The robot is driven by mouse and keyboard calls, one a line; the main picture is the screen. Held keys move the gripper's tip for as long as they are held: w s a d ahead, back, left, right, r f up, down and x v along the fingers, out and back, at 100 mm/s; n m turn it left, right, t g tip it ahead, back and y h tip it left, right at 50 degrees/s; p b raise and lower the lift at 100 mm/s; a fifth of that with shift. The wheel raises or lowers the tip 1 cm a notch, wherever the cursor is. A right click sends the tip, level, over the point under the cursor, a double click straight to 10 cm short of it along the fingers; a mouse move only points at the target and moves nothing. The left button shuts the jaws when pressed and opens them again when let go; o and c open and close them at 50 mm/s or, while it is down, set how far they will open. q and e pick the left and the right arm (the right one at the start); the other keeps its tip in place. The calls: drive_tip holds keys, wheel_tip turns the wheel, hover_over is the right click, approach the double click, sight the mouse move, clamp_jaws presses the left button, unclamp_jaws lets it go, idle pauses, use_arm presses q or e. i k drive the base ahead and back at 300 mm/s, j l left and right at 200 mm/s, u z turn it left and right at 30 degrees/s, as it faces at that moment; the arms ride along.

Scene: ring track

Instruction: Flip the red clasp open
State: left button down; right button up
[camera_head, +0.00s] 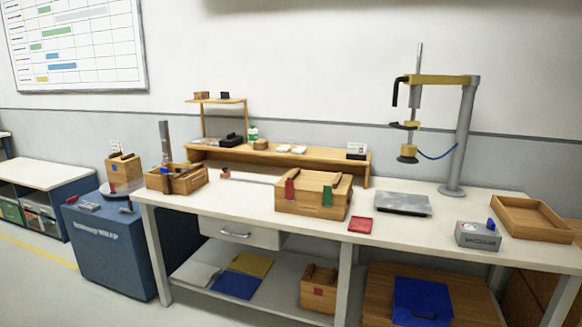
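A wooden box (307,208) sits near the front edge of the white workbench, around the middle of the picture. A red clasp (290,191) lies against its front face toward the left, reaching up to the lid's edge. A green clasp (327,196) is on the same face toward the right. The clasps are small here, and I cannot tell whether either is latched. Neither of my grippers shows in this view.
On the workbench (385,222) a red square pad (360,225) and a grey plate (402,204) lie right of the box. An open wooden crate (178,185) stands left. A press stand (461,140), grey vacuum unit (478,236) and wooden tray (537,228) are further right.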

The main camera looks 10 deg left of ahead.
sight(290, 187)
drive_tip(key=i+l+u, duration=0.3)
drive_tip(key=i+l, duration=0.6)
drive_tip(key=i, duration=0.4)
drive_tip(key=i+l+u, duration=0.25)
drive_tip(key=i+l, duration=0.95)
